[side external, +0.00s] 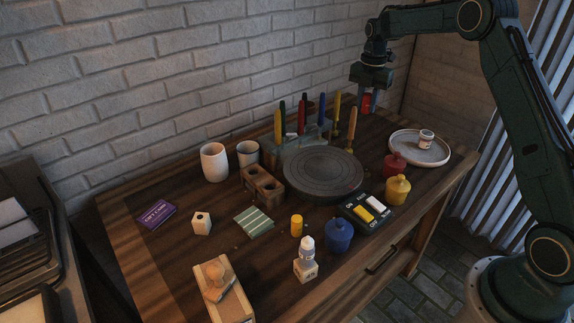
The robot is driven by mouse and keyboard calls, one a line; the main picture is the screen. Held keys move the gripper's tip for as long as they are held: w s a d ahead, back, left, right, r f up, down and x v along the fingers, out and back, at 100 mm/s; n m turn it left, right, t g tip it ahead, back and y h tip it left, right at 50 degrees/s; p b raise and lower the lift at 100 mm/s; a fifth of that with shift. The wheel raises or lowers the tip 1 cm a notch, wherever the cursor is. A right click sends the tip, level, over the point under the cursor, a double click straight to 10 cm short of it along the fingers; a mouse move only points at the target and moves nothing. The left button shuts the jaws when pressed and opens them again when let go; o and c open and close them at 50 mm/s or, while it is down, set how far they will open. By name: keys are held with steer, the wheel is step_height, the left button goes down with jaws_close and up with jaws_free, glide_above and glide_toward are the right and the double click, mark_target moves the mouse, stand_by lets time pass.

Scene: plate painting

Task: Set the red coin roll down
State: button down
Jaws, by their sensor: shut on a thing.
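My gripper (369,100) is at the upper right, pointing down above the back right part of the table. It is shut on the red coin roll (367,103), a small red piece showing between the fingers. The fingers partly hide the roll. The roll appears close to the tabletop, but I cannot tell whether it touches it. A yellow roll (296,225) stands upright at the front middle of the table.
A round grey turntable (322,172) and a rack (290,150) with several coloured tools stand left of my gripper. A white plate (432,157) with a small jar is to the right.

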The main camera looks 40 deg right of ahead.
steer(key=w+a+f, duration=0.3)
steer(key=w+a, duration=0.4)
steer(key=a, duration=0.4)
steer(key=n, duration=0.2)
glide_above(235, 201)
step_height(235, 201, down, 8)
steer(key=shift+w+f, duration=0.1)
steer(key=shift+f, duration=3.75)
steer(key=shift+f, duration=0.15)
steer(key=c, duration=1.2)
jaws_free()
steer(key=shift+o, duration=0.2)
